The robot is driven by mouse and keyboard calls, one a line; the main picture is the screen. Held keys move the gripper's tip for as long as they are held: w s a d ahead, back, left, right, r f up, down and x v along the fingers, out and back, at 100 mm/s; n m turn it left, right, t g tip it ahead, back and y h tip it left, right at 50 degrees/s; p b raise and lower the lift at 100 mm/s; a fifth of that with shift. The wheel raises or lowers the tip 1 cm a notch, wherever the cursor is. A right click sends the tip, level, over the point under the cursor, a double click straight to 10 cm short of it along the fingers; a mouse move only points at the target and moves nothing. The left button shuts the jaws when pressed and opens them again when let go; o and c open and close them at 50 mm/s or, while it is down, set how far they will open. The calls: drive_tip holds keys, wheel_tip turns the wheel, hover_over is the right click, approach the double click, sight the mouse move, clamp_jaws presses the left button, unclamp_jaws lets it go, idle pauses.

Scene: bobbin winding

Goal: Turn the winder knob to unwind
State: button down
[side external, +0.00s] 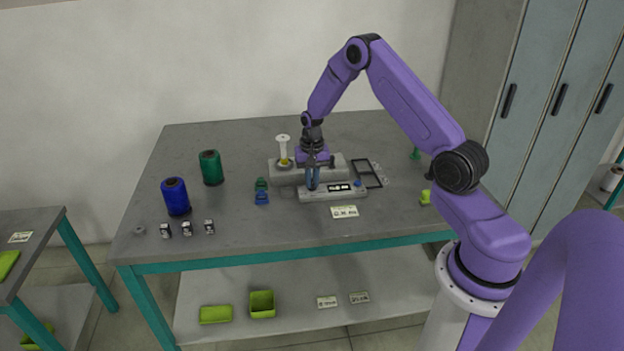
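The winder is a pale grey unit (350,172) in the middle of the table, with a white upright spool (283,148) on a yellowish base at its left end. In front of it lies a light grey control box (334,194) with a black display and a small blue part (358,183) at its right end. My gripper (313,186) points down at the left end of the control box. Its blue fingers look close together, but the view is too small to tell open from shut or touching from apart. No knob is clearly visible; the fingers cover that end of the box.
A blue thread cone (175,197) and a green one (210,168) stand at the left. Several small metal bobbins (187,229) sit at the front left. A black frame (367,174) lies right of the winder. A white label (344,212) lies in front. The back left is clear.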

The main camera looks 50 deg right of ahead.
drive_tip(key=shift+n, duration=0.4)
drive_tip(key=n, duration=0.3)
drive_tip(key=shift+n, duration=2.5)
drive_tip(key=c, duration=1.2)
unclamp_jaws()
drive_tip(key=shift+o, duration=0.2)
wheel_tip(320, 180, up, 18)
drive_tip(key=shift+f, duration=0.25)
